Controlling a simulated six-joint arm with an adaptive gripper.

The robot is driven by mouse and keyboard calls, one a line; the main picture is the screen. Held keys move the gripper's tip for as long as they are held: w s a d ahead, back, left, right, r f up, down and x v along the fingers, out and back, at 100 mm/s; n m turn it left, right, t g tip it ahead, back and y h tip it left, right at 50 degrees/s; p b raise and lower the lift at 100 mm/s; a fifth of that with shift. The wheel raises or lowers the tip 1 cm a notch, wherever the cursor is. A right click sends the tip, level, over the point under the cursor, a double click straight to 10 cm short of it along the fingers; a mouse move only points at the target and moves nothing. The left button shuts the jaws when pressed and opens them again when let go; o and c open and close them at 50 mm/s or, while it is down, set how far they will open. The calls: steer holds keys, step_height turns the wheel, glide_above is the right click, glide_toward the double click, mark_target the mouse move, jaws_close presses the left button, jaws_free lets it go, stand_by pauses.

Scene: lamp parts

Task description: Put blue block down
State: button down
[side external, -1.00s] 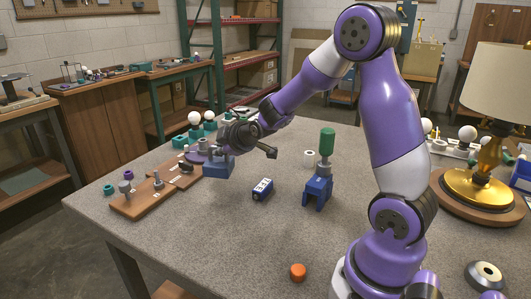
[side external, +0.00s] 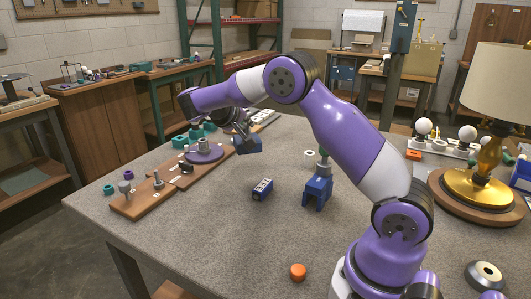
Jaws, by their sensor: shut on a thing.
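A plain blue block (side external: 249,147) is at the back middle of the table. My gripper (side external: 242,135) points down at its top and is shut on it. The frame does not show clearly whether the block touches the table. A smaller blue block with a white label (side external: 262,189) lies apart, nearer the front middle. A blue U-shaped stand (side external: 317,191) stands to its right, with a grey-and-green part upright in it.
A wooden board (side external: 150,196) with metal posts and a purple disc (side external: 204,154) is on the left. Teal holders (side external: 181,141) stand behind it. A gold lamp (side external: 480,185) is at right. An orange piece (side external: 298,272) lies in front. The front middle is mostly clear.

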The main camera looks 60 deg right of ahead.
steer(key=shift+s+d+f, duration=0.25)
steer(key=shift+d+f, duration=1.3)
steer(key=shift+s+d+f, duration=0.25)
steer(key=shift+d+f, duration=1.3)
steer(key=shift+s+d+f, duration=0.25)
steer(key=shift+d+f, duration=1.3)
steer(key=c, duration=1.3)
jaws_free()
steer(key=shift+f, duration=0.25)
steer(key=shift+c, duration=0.2)
steer(key=o, duration=0.4)
steer(key=shift+r, duration=0.1)
